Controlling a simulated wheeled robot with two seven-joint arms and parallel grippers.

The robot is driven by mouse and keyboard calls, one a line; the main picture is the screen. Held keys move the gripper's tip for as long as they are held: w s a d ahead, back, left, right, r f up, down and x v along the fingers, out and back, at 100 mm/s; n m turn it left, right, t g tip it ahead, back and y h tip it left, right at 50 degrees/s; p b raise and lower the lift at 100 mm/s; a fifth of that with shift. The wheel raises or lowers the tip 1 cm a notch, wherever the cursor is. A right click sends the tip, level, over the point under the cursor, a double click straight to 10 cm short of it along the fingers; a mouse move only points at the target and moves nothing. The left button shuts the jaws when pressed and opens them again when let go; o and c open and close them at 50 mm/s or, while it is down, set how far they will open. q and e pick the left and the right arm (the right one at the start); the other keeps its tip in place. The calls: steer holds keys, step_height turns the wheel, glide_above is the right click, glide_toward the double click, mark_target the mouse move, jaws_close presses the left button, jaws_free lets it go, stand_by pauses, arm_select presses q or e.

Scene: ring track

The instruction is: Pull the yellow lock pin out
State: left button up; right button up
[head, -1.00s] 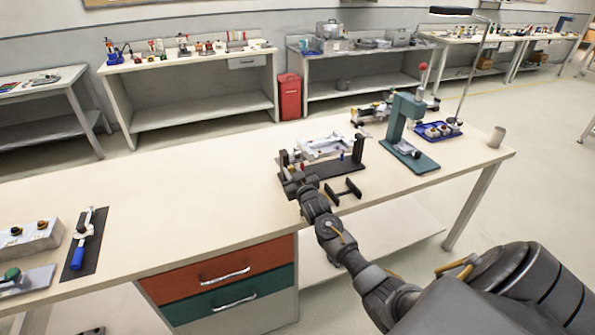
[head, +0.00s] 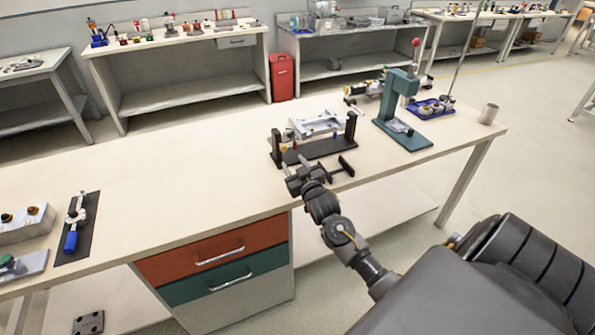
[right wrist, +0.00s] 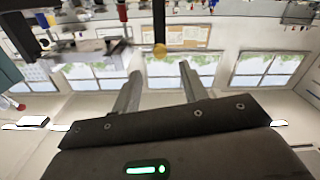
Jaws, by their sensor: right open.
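The yellow lock pin (head: 284,149) shows as a small yellow spot low at the left end of the ring-track fixture (head: 318,149). In the right wrist view its round yellow knob (right wrist: 160,50) is beyond my fingertips, roughly between their lines, with a gap in front of it. The fixture has a dark base, two dark end posts and a pale frame between them. My right gripper (head: 294,167) is at the front left of the fixture. Its two fingers (right wrist: 160,78) are apart with nothing between them. The pin's shaft is hard to make out. My left gripper is out of view.
A green press (head: 398,115) and a blue tray (head: 430,109) stand further right. A blue-handled clamp on a dark mat (head: 73,230) is at the far left. The bench middle is clear.

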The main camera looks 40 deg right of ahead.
steer(key=shift+v, duration=1.35)
steer(key=s+a+f+n+g+y, duration=0.1)
steer(key=s+a+f+g+y, duration=0.2)
steer(key=s+a+f+g, duration=0.7)
steer(key=s+a+f+n+g+y, duration=0.15)
steer(key=s+a, duration=0.25)
steer(key=s, duration=0.8)
steer(key=s+a+f+g, duration=0.2)
steer(key=s+a, duration=0.2)
steer(key=s, duration=0.7)
step_height(320, 180, down, 25)
steer(key=s+g, duration=0.1)
steer(key=g, duration=0.1)
steer(key=s+d+f, duration=0.2)
steer(key=s+f, duration=1.4)
steer(key=s, duration=0.1)
steer(key=shift+s+d+f+g, duration=0.3)
steer(key=shift+f+g, duration=0.1)
steer(key=shift+g, duration=0.05)
